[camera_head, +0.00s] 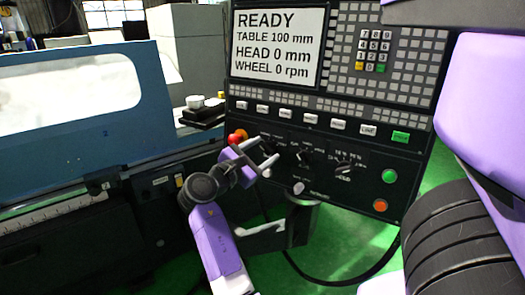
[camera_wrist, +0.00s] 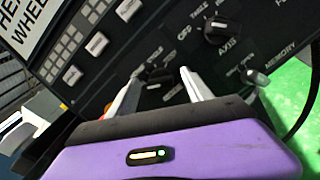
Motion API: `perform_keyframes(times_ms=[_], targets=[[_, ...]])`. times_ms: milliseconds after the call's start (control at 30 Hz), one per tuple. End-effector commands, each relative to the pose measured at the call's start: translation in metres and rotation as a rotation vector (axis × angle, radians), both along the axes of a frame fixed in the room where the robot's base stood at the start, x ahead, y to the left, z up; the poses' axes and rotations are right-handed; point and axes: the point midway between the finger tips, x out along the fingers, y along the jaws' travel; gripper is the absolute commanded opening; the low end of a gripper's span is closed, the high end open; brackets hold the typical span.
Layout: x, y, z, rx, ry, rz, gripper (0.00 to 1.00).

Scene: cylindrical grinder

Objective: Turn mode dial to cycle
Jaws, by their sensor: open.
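The mode dial (camera_wrist: 155,77) is a dark knob on the black control panel. In the wrist view it shows between the fingertips of my gripper (camera_wrist: 161,73). Its pointer direction and most of its labels are too small or tilted to read. In the head view my gripper (camera_head: 267,150) is open in front of the panel's left dial area, and it partly covers the mode dial there. Whether the fingers touch the dial I cannot tell. The axis dial (camera_wrist: 220,31) sits up and to the right in the wrist view and also shows in the head view (camera_head: 304,155).
The screen (camera_head: 278,45) reads READY, TABLE 100 mm, HEAD 0 mm, WHEEL 0 rpm. A red knob (camera_head: 236,137) is left of my gripper. Another dial (camera_head: 344,169), a green button (camera_head: 389,176) and a red-orange button (camera_head: 380,205) lie right. A small lever (camera_head: 298,188) is below.

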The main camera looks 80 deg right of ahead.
Motion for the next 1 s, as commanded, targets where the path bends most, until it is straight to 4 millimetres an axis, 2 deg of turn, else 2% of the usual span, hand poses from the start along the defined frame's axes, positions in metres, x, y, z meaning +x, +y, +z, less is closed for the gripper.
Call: perform_keyframes(times_ms=[100, 133, 400, 733, 1000], targets=[[0.0002, 0.0, 0.0, 0.0, 0.0, 0.0, 0.59], [0.0002, 0.0001, 0.0, 0.0, 0.0, 0.0, 0.55], [0.0002, 0.0003, 0.0, 0.0, 0.0, 0.0, 0.02], [0.0004, 0.0004, -0.0001, -0.012, -0.036, -0.007, 0.0], [-0.0004, 0.0002, -0.0004, -0.061, -0.188, -0.037, 0.0]])
